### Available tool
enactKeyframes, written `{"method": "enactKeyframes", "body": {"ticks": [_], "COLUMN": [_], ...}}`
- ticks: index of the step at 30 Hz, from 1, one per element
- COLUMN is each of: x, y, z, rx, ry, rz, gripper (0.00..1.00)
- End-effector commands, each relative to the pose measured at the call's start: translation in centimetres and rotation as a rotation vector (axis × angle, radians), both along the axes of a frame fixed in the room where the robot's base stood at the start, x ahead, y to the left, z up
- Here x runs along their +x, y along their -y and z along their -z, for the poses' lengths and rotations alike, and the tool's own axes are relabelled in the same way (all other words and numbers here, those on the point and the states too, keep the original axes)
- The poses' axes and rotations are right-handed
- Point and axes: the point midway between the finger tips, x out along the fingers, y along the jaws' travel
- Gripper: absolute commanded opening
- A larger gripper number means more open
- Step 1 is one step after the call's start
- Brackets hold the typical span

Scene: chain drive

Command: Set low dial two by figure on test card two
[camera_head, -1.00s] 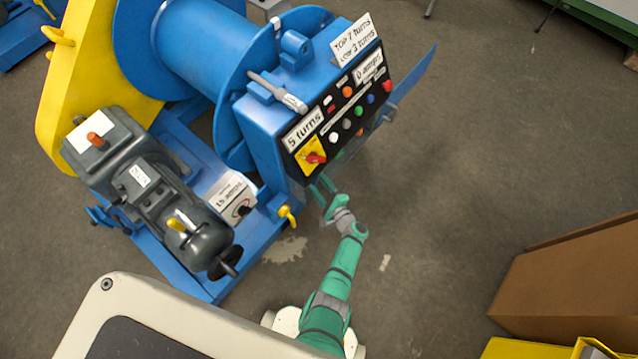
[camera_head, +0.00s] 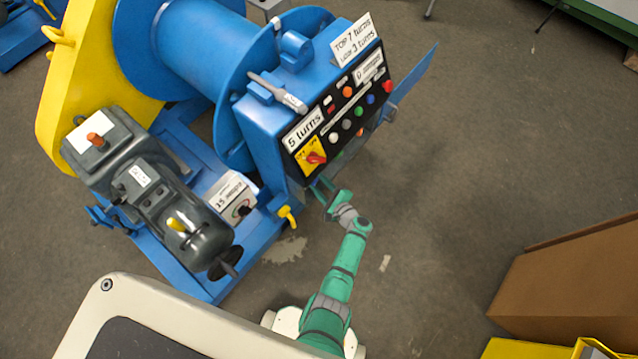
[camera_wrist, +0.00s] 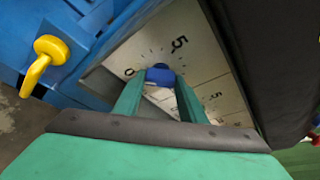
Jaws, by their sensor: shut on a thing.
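In the wrist view, a blue knob (camera_wrist: 160,73) stands on a white dial plate (camera_wrist: 205,50) with tick marks. A figure 5 is printed above it and a 0 to its left. My gripper (camera_wrist: 160,84) is shut on the knob, one green finger on each side. In the head view my gripper (camera_head: 322,190) is low beside the blue control box, and the dial is hidden. A card (camera_head: 352,40) on top reads "Top 7 turns, Low 3 turns"; other cards read "5 turns" (camera_head: 303,129) and "15 amperes" (camera_head: 228,192). I cannot tell which is test card two.
A black panel (camera_head: 345,120) carries coloured buttons and a red switch (camera_head: 316,158) on a yellow plate. A yellow hook-like handle (camera_head: 288,215) is left of my gripper. A grey motor (camera_head: 165,200) stands further left. Floor to the right is clear up to a brown box (camera_head: 575,280).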

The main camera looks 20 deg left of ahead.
Motion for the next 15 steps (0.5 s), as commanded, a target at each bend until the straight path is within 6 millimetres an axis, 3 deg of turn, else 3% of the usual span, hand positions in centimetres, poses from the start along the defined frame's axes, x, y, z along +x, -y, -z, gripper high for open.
{"method": "enactKeyframes", "body": {"ticks": [15], "x": [0.4], "y": [0.23], "z": [-0.19], "rx": [0.167], "ry": [-0.459], "rz": [0.002], "gripper": [0.15]}}
